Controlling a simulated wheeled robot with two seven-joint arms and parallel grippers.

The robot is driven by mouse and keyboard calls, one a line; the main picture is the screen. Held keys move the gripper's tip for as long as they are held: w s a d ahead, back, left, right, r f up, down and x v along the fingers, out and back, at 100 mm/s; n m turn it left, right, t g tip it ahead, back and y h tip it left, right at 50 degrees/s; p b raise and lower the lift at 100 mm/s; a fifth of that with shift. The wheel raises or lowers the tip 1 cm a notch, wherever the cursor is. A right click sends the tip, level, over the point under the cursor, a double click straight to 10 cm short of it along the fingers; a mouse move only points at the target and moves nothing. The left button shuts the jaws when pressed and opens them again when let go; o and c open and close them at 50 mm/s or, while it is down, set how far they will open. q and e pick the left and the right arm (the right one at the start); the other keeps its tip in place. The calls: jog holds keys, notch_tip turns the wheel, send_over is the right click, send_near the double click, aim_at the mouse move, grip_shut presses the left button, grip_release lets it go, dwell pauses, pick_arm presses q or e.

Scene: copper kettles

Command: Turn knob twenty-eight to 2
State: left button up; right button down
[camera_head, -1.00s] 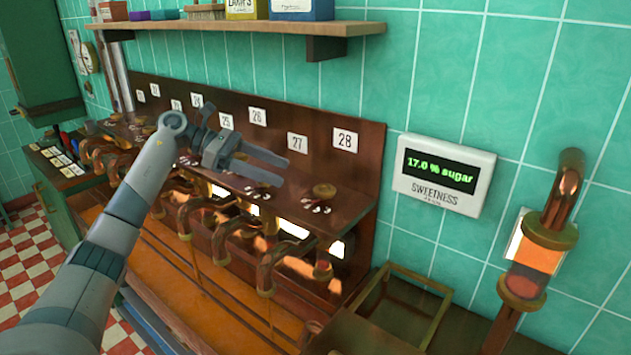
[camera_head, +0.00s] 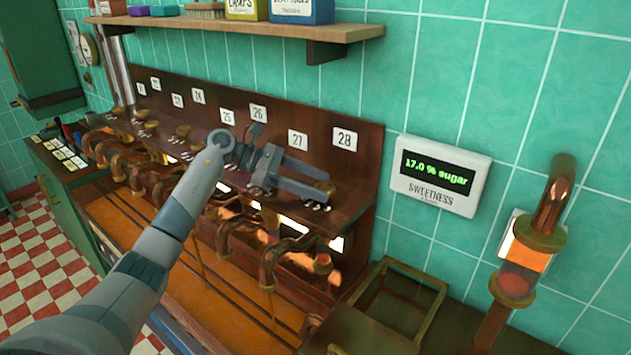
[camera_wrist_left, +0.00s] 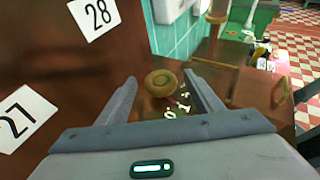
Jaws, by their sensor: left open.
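Knob twenty-eight is a round brass-brown knob (camera_wrist_left: 160,83), showing in the left wrist view on the dark wooden panel below the number 28 plate (camera_wrist_left: 95,15). White dial numerals (camera_wrist_left: 177,106) lie beside it. My left gripper (camera_head: 328,184) is open, its fingers reaching to the knob in the head view, where they largely cover it. In the left wrist view the knob appears between the two fingertips, with space on the numeral side. I cannot tell whether a finger touches it. The 28 plate also shows in the head view (camera_head: 344,139). My right gripper is out of view.
The sweetness display (camera_head: 438,176) on the tiled wall reads 17.0 % sugar. A shelf (camera_head: 230,28) with boxes overhangs the panel. Copper taps (camera_head: 270,265) stand below the knob row. A copper pipe (camera_head: 545,215) is at the right, and a wooden frame (camera_head: 400,290) is at the lower right.

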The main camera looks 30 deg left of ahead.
pick_arm(q)
jog(key=c, duration=1.1)
jog(key=shift+o, duration=0.2)
jog(key=shift+f, duration=0.1)
jog(key=shift+s+f+n+t+y+b, duration=0.15)
jog(key=shift+n+t+y+b, duration=0.25)
jog(key=shift+n+t+b, duration=0.4)
jog(key=shift+s+d+n+t+y, duration=0.15)
jog(key=shift+n+t+y, duration=0.35)
jog(key=shift+n+t, duration=0.1)
jog(key=shift+s+d+r+n+t+y, duration=0.1)
jog(key=shift+r+n+t+y, duration=0.05)
jog(key=shift+n+t+y, duration=0.3)
jog(key=shift+d+r+n+t+y, duration=0.1)
jog(key=shift+n+t+y, duration=0.25)
jog(key=shift+n, duration=0.2)
jog(key=shift+s+d+n+t+y+p, duration=0.15)
jog(key=shift+n+t+y+p, duration=0.2)
jog(key=shift+n+t+y, duration=0.7)
jog(key=shift+n+y, duration=0.25)
